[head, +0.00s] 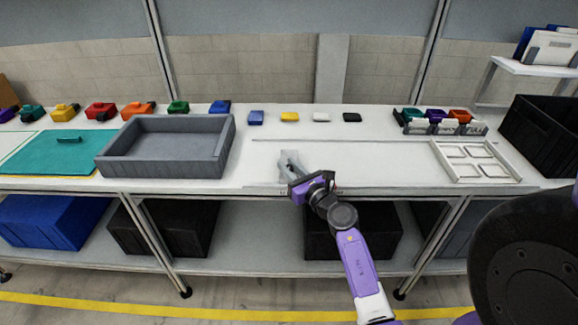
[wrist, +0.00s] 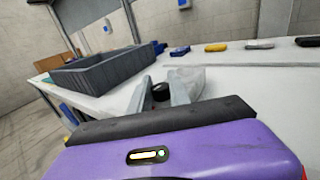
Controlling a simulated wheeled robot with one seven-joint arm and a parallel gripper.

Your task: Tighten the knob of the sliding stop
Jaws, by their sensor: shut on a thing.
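My gripper (head: 290,163) reaches over the front part of the white table, left of the middle. In the wrist view its two grey fingers (wrist: 161,84) stand on either side of a small dark round knob (wrist: 161,92), shut on it. The sliding stop (wrist: 200,80) seems to be the light grey piece beside the knob; the fingers partly cover it. In the head view the fingers and wrist hide the knob, and I cannot make out the stop clearly there. Whether the knob is tight cannot be seen.
A grey open tray (head: 165,170) stands left of my gripper, with a teal board (head: 45,155) beyond it. Several coloured blocks line the back. A white frame with compartments (head: 437,160) and a black crate (head: 520,140) are at the right.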

